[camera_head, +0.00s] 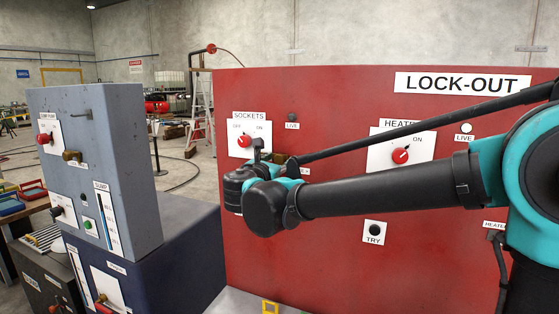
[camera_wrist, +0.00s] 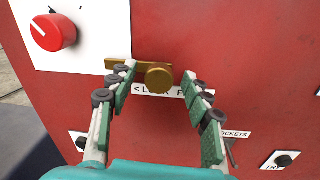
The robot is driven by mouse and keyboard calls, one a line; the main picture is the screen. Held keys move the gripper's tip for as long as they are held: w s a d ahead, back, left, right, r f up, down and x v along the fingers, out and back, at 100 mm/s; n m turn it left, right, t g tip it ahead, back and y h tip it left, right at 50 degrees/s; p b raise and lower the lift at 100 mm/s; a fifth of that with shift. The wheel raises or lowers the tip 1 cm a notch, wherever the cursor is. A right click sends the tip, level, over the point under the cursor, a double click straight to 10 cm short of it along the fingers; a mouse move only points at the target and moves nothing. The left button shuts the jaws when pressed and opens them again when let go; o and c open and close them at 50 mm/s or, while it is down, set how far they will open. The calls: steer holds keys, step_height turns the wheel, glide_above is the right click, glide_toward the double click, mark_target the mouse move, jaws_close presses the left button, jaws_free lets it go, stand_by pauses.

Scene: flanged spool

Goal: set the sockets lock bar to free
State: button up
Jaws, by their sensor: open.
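The sockets lock bar is a brass bar with a round knob (camera_wrist: 158,78) on the red panel, seen in the wrist view just below and right of the sockets switch plate. A label beneath it is partly covered by the knob and a finger. My gripper (camera_wrist: 163,88) is open, with its green-padded fingers on either side of the knob. The left finger overlaps the bar in the picture; I cannot tell whether it touches. The red sockets switch (camera_wrist: 53,33) also shows in the head view (camera_head: 244,140), under the SOCKETS sign. My gripper (camera_head: 262,155) hides most of the bar there.
The red LOCK-OUT panel (camera_head: 300,260) also carries a heater switch (camera_head: 400,155), a TRY button (camera_head: 374,230) and a LIVE lamp (camera_head: 292,117). A grey control box (camera_head: 105,120) stands at the left on a dark blue cabinet (camera_head: 180,260).

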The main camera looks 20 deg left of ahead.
steer(key=shift+w, duration=0.75)
steer(key=shift+c, duration=0.4)
jaws_close()
